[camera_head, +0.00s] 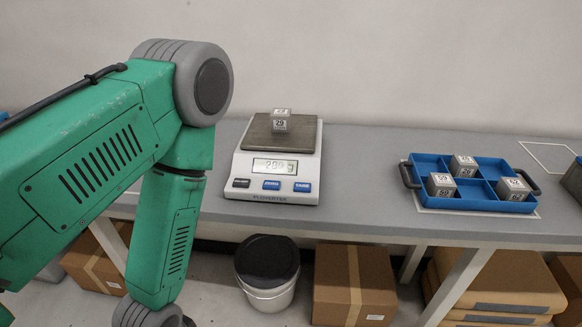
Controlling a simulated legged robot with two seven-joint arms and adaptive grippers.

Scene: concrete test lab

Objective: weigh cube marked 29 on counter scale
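The silver cube marked 29 (280,120) rests on the brown metal pan near its back edge, with nothing touching it from above. The white counter scale (270,186) stands on the grey counter. Its display is lit and shows digits followed by g, too small to read surely. My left arm comes in from the left, bends beside the scale and points down, and its gripper is below the frame. My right arm and gripper are not in view.
A blue tray (485,203) with dark handles stands on the right in a white outline and holds three similar cubes. The counter (370,190) between scale and tray is clear. A dark-lidded white bucket (268,272) and a cardboard box (352,285) stand underneath.

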